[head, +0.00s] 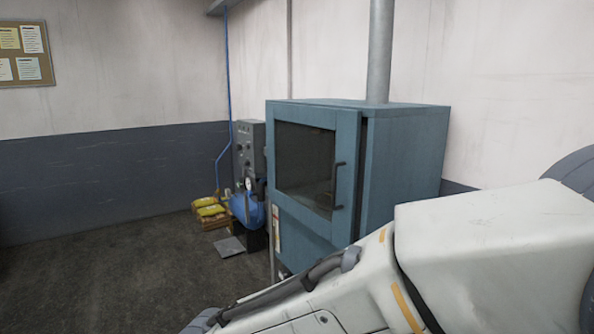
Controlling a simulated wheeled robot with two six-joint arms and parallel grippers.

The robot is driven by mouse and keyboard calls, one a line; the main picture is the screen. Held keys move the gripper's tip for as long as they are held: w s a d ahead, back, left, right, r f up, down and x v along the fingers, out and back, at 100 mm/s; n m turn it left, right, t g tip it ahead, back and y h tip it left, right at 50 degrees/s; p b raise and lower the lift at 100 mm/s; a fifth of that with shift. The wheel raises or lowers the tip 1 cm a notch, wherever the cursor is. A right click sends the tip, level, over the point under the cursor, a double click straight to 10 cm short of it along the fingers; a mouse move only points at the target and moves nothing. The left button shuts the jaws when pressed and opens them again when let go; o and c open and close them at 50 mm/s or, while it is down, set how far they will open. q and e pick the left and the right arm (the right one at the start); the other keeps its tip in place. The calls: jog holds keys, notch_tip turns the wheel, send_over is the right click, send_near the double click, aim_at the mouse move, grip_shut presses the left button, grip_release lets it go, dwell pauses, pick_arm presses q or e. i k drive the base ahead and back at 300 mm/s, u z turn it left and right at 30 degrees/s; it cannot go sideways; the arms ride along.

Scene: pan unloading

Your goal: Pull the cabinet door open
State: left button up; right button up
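The blue-grey cabinet (405,150) stands against the back wall, right of the middle of the head view. Its door (347,185) has a dark window (303,160) and a dark vertical bar handle (338,186) on its right side. A thin dark gap shows along the door's right edge; I cannot tell whether the door is latched or slightly ajar. My white right arm (490,245) fills the lower right and hides the lower part of the cabinet. Neither of my grippers is in view, and nothing is seen touching the handle.
A grey control box (250,150) and a blue tank (247,210) are left of the cabinet. A metal pipe (380,50) rises from the cabinet top. The dark floor (110,260) at the left is clear.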

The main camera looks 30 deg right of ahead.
aim_at(339, 231)
jog(key=z, duration=0.2)
jog(key=i, duration=1.45)
jog(key=z, duration=0.55)
